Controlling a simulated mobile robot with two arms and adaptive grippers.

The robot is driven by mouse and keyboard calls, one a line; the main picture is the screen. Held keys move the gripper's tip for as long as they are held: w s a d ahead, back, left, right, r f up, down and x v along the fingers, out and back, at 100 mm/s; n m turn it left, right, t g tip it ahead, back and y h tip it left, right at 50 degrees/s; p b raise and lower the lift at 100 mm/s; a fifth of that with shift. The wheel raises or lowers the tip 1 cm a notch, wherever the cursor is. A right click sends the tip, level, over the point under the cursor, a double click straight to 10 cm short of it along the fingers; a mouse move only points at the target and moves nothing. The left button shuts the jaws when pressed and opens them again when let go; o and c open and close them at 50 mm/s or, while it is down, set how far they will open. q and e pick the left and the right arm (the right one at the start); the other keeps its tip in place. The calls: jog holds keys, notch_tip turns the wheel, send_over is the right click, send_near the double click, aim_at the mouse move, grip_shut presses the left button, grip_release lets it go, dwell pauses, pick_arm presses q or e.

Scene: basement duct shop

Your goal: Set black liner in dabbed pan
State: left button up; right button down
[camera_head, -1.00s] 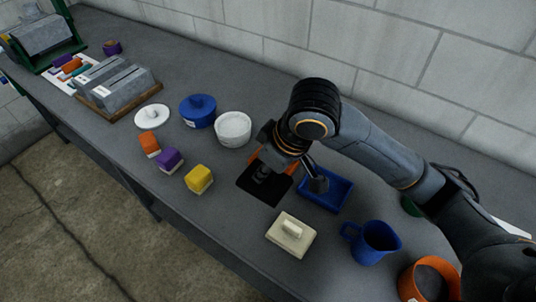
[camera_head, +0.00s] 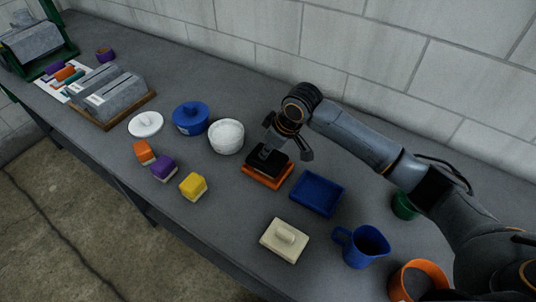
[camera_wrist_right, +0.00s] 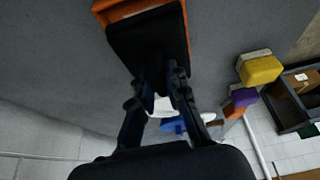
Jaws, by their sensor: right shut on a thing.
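My right gripper (camera_head: 268,150) is shut on the black liner (camera_head: 262,163), a flat dark square with a raised grip in its middle. The liner lies over the orange pan (camera_head: 268,182), whose front and right edges show around it. I cannot tell whether it rests on the pan's floor or is just above it. In the right wrist view the liner (camera_wrist_right: 150,42) covers most of the orange pan (camera_wrist_right: 122,8). No dabs show in the orange pan. An empty blue pan (camera_head: 317,194) lies just to the right. My left gripper is not in view.
A cream block with handle (camera_head: 285,240), blue jug (camera_head: 361,245) and orange ring-shaped container (camera_head: 421,276) are nearer.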

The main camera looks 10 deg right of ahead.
aim_at(268, 157)
jog(key=f, duration=0.1)
jog(key=f+p, duration=0.1)
jog(key=f, duration=0.1)
jog(key=shift+w+d+f, duration=0.15)
jog(key=shift+w, duration=0.05)
jog(key=shift+f, duration=0.15)
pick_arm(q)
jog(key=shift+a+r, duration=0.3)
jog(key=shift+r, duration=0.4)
pick_arm(e)
jog(key=c, duration=1.3)
grip_release()
jog(key=shift+f, duration=0.1)
jog(key=shift+c, duration=0.2)
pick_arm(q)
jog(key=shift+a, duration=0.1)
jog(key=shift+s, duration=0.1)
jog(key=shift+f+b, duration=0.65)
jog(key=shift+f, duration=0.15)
pick_arm(e)
jog(key=v, duration=1.2)
